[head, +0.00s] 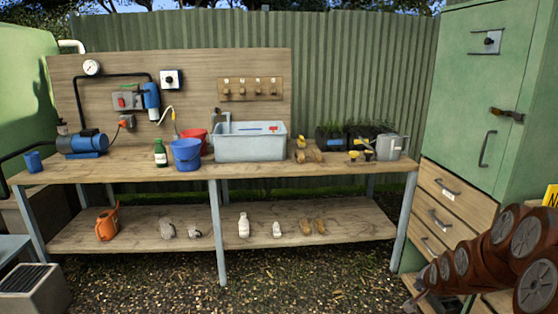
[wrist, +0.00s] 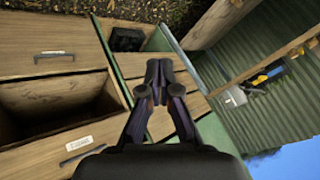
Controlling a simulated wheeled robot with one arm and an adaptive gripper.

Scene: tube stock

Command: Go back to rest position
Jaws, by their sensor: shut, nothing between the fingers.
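My gripper (wrist: 159,72) shows in the middle of the wrist view, its dark fingers together with nothing between them. In the wrist view it is in front of wooden drawer fronts and a green cabinet edge. My reddish-brown arm (head: 500,252) reaches in from the right of the head view, low in front of the green cabinet (head: 475,95). Whether the gripper itself shows in the head view is unclear.
Wooden drawers (head: 452,187) sit under the cabinet, partly hidden by my arm. In the wrist view one drawer (wrist: 92,148) appears pulled open, with a dark inside. A workbench (head: 345,168) holds a grey basin (head: 250,148) and buckets. Gravel ground (head: 300,280) before it is clear.

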